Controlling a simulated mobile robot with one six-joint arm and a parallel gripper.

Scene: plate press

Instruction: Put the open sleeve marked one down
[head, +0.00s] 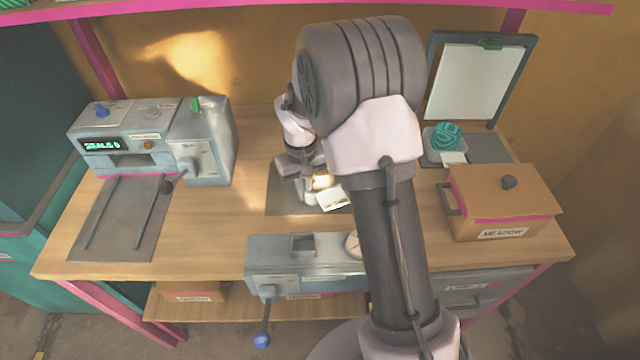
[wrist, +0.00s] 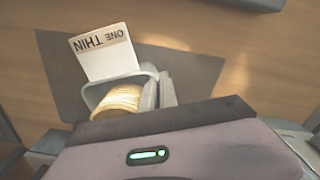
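The open sleeve (wrist: 148,72) is a pale grey, open-topped holder with a round tan stack (wrist: 121,101) inside. A white card (wrist: 104,52) on it reads "ONE THIN" and also shows in the head view (head: 333,199). My gripper (head: 308,178) is right at the sleeve, over the dark mat (head: 285,196) in the middle of the table. It appears shut on the sleeve's side, though its body hides much of the fingers. I cannot tell whether the sleeve's bottom touches the mat.
A grey sealing machine (head: 150,140) stands at the left. A grey press unit (head: 300,262) is at the front edge. A cardboard box (head: 500,205) marked "MEADOW" and a clipboard-like board (head: 475,80) are at the right. Bare wood lies left of the mat.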

